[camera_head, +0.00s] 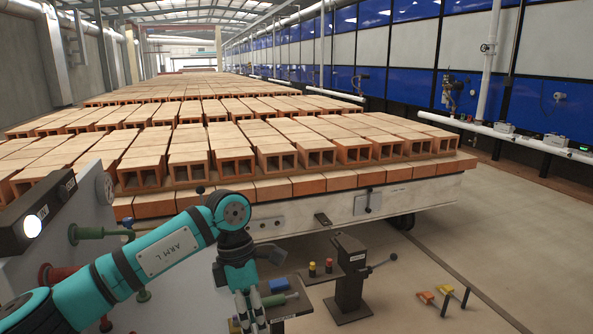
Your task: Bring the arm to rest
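My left arm, teal and black with an "ARM L" plate, comes in from the lower left and bends down at a raised elbow. Its gripper (250,314) hangs with grey fingers pointing down at the bottom edge, in front of a small side table. The fingers look close together and seem to hold nothing, but I cannot tell whether they are open or shut. My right arm and gripper are not in view. Rows of orange hollow bricks (232,162) lie on a long pale car (425,197) beyond the arm.
A small dark side table (290,308) with a blue item and a green-handled tool is beside the gripper. A dark lever stand (349,275) is to its right. A grey machine panel (95,225) is at left.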

